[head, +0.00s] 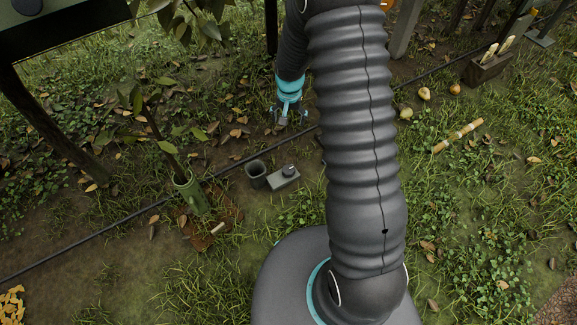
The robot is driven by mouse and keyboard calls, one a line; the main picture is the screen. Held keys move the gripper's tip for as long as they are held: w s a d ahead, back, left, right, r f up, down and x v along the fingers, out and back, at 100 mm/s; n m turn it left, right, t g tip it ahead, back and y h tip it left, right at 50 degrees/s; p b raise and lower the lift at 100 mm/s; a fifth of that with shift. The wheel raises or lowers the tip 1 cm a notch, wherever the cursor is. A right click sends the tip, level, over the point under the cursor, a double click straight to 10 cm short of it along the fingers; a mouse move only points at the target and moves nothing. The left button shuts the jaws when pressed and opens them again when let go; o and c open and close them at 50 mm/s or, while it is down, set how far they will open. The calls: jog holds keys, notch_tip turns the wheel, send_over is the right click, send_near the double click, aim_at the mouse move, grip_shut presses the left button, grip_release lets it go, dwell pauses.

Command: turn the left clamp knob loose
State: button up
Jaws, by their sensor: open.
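My gripper (288,113) hangs below its teal wrist, pointing down over bare soil near the top middle of the head view. Its fingers are spread and nothing shows between them. A dark round knob (28,6) sits on a dark green box (75,24) at the top left corner, partly cut off by the frame. Another dark knob (289,170) sits on a small grey block (284,179) on the ground, below my gripper in the picture and apart from it. I cannot tell whether either is the left clamp knob.
A black hose (130,214) crosses the ground. A young tree in a green sleeve (190,190) stands left of a dark open cup (256,174). Several pears (424,93) and a wooden stick (458,135) lie right of my arm. A wooden box (488,66) stands at upper right.

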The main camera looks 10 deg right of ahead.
jog(key=m+g, duration=0.1)
send_over(288, 169)
notch_tip(288, 169, down, 17)
notch_tip(288, 169, down, 13)
jog(key=shift+f, duration=0.15)
jog(key=c, duration=1.2)
